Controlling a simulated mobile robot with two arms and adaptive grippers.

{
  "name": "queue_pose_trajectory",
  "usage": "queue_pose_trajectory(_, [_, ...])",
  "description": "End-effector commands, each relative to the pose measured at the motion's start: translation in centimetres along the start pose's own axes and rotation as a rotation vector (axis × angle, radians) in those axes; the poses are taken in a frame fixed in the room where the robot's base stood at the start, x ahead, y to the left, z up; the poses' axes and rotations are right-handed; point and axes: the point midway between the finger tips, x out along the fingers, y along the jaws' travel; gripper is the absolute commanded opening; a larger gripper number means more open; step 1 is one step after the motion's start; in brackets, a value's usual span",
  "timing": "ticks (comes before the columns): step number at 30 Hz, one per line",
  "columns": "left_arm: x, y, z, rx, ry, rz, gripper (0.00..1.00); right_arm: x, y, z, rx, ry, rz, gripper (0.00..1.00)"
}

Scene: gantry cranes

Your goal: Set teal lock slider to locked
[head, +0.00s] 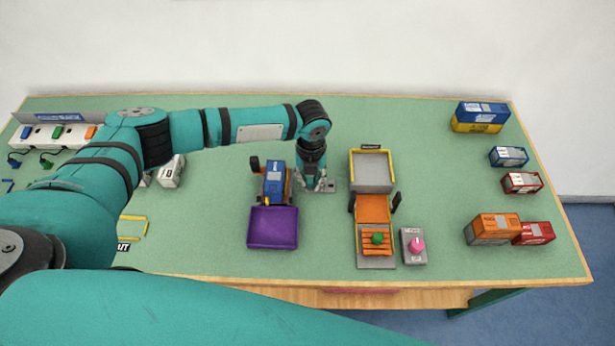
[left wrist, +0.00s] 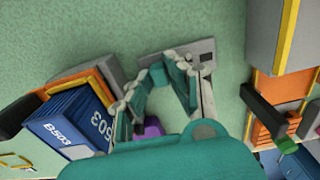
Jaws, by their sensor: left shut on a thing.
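The lock slider's small grey plate (head: 327,186) lies on the green table between the two vehicle-like models. It also shows in the left wrist view (left wrist: 201,52), with a dark slot and markings at its right end. A small teal piece (left wrist: 158,74), which looks like the slider's knob, is at the plate's left part between my fingers. My left gripper (head: 318,184) points down at the plate and is shut on the teal slider. Its fingers (left wrist: 168,88) hide part of the plate. My right gripper is not in view.
Left of the gripper stands an orange model with a blue container (head: 273,182) and a purple bin (head: 272,228). Right of it stand a grey tray (head: 371,187), an orange frame (head: 373,209) and a pink knob (head: 417,246). Several containers (head: 494,228) line the right side.

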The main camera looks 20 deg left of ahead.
Motion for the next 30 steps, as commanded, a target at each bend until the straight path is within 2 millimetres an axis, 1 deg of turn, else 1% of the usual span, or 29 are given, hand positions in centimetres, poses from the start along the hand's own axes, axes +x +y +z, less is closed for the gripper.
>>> queue_pose_trajectory(1, [0.1,-1.3,0.0,0.002,-0.002,-0.006,0.0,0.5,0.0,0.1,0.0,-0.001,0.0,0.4])
queue_pose_trajectory(3, [0.1,-2.5,0.0,0.002,-0.002,-0.006,0.0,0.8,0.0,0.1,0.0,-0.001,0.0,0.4])
queue_pose_trajectory(7, [-0.1,-3.6,0.1,0.0,-0.003,-0.004,0.0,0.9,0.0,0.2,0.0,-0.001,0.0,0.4])
queue_pose_trajectory(15, [-0.2,-3.9,0.1,0.001,-0.004,-0.008,0.0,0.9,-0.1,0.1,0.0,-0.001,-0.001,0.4])
queue_pose_trajectory(16, [-0.2,-3.9,0.1,0.001,-0.004,-0.008,0.2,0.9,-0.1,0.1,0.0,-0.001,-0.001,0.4])
queue_pose_trajectory(18, [-0.2,-3.9,0.1,0.001,-0.004,-0.008,0.27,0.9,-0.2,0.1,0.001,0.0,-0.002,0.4])
queue_pose_trajectory(30, [-0.1,-3.7,0.0,0.001,-0.001,-0.004,0.27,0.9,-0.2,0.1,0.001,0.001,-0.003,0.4])
